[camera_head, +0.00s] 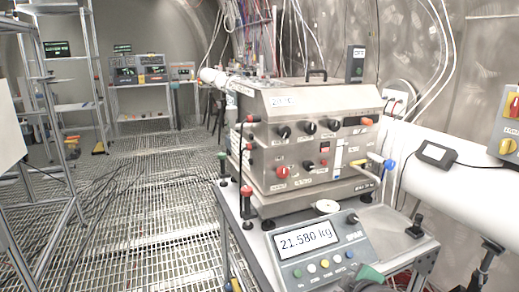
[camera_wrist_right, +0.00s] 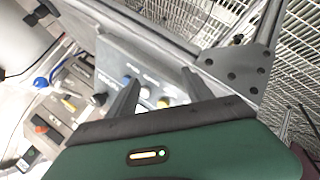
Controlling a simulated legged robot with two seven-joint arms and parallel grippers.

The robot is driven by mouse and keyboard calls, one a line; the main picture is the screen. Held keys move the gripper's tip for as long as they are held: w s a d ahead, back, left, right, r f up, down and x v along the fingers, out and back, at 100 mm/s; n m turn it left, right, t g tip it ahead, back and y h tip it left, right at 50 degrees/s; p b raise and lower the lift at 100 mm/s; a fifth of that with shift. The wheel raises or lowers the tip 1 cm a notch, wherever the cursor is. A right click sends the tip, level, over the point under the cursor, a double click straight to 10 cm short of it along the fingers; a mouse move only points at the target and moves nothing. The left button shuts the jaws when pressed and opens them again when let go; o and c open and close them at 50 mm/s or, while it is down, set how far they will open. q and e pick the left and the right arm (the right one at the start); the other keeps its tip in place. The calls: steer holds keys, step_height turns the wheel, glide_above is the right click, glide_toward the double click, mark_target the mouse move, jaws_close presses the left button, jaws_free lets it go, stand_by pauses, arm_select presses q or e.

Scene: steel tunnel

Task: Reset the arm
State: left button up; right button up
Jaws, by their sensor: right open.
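My right gripper (camera_wrist_right: 160,77) is open and empty in the right wrist view. Its two dark fingers stand apart in front of the scale's button panel (camera_wrist_right: 118,62); I cannot tell whether they touch it. In the head view only a green and dark piece of my right gripper (camera_head: 370,274) shows at the bottom edge, in front of the scale (camera_head: 318,262). The scale's display (camera_head: 305,239) reads 21.580 kg. A steel control box (camera_head: 310,150) with knobs and switches stands behind the display. My left gripper is not in view.
A metal cart (camera_head: 262,262) carries the scale and box. A white pipe (camera_head: 465,185) with a small dark display (camera_head: 436,153) runs along the right wall. Metal frames (camera_head: 40,110) stand at the left. The grated floor (camera_head: 140,190) between is mostly open, with cables on it.

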steer(key=s+a+f+m+g, duration=0.2)
steer(key=s+f+m+g, duration=0.25)
steer(key=s+f, duration=0.45)
steer(key=s+a+f+m+g, duration=0.1)
steer(key=s+f+m+g, duration=0.35)
steer(key=s, duration=0.75)
step_height(320, 180, up, 20)
steer(key=s+m+t+p, duration=0.1)
steer(key=p, duration=2.1)
steer(key=shift+s+a+m+y+p, duration=0.2)
steer(key=shift+m+y+p, duration=0.1)
steer(key=shift+y, duration=0.1)
